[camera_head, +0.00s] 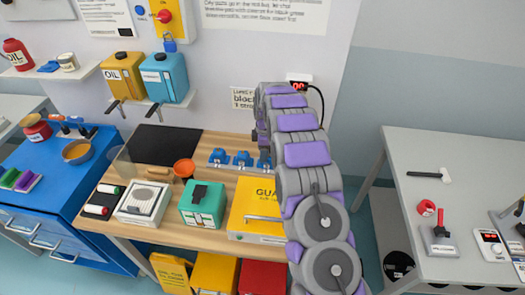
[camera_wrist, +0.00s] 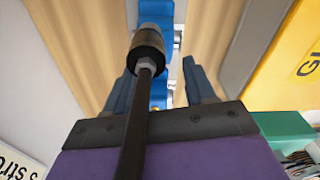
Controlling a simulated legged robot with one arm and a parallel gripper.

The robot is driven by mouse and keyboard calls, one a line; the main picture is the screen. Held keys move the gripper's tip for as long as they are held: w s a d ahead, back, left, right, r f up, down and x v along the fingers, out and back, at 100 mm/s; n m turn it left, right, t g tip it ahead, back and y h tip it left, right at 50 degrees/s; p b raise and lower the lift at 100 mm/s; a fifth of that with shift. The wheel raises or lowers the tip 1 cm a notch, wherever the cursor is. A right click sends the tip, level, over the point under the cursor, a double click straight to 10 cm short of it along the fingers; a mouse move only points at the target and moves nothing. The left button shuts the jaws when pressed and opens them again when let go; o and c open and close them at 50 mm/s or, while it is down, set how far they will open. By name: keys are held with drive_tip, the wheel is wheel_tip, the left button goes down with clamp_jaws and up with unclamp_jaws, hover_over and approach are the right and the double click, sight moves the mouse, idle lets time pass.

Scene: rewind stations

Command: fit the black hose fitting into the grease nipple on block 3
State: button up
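The black hose fitting (camera_wrist: 148,45), a dark and silver cylinder on a black hose (camera_wrist: 138,125), shows in the wrist view, with its far end over a blue block (camera_wrist: 160,92). I cannot tell whether it touches the block. My gripper (camera_wrist: 160,72) has its two fingers apart, one on each side of the hose line, with the block visible between them. In the head view, blue blocks (camera_head: 217,156) and (camera_head: 243,158) stand in a row on the bench, with another (camera_head: 264,161) partly under my arm. Block numbers and the nipple are not readable.
The wooden bench (camera_head: 222,145) holds an orange funnel (camera_head: 184,169), a green box (camera_head: 203,205) and a yellow guard (camera_head: 252,208) close to my arm. A black mat (camera_head: 163,145) lies left. Oil jugs (camera_head: 124,74) stand on a shelf. A grey table (camera_head: 430,160) is at right.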

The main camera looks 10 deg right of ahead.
drive_tip(key=shift+d, duration=1.15)
drive_tip(key=shift+d+r, duration=0.3)
drive_tip(key=shift+d, duration=0.2)
drive_tip(key=r, duration=0.3)
drive_tip(key=r+p, duration=0.1)
drive_tip(key=r, duration=0.7)
drive_tip(key=shift+d+r+p, duration=0.2)
drive_tip(key=shift+d+p, duration=0.05)
drive_tip(key=shift+p, duration=0.1)
drive_tip(key=s+a+r+m, duration=0.1)
drive_tip(key=s+r+m, duration=0.2)
drive_tip(key=s+r, duration=0.35)
drive_tip(key=s+r+m, duration=0.3)
drive_tip(key=s, duration=0.7)
drive_tip(key=s+a+r+m, duration=0.15)
drive_tip(key=s+r, duration=0.25)
drive_tip(key=s, duration=0.4)
drive_tip(key=s+f+m+g, duration=0.1)
drive_tip(key=s+m, duration=0.8)
drive_tip(key=s, duration=1.9)
drive_tip(key=shift+f+g+h, duration=0.3)
drive_tip(key=shift+f+g, duration=0.1)
drive_tip(key=shift+f, duration=0.25)
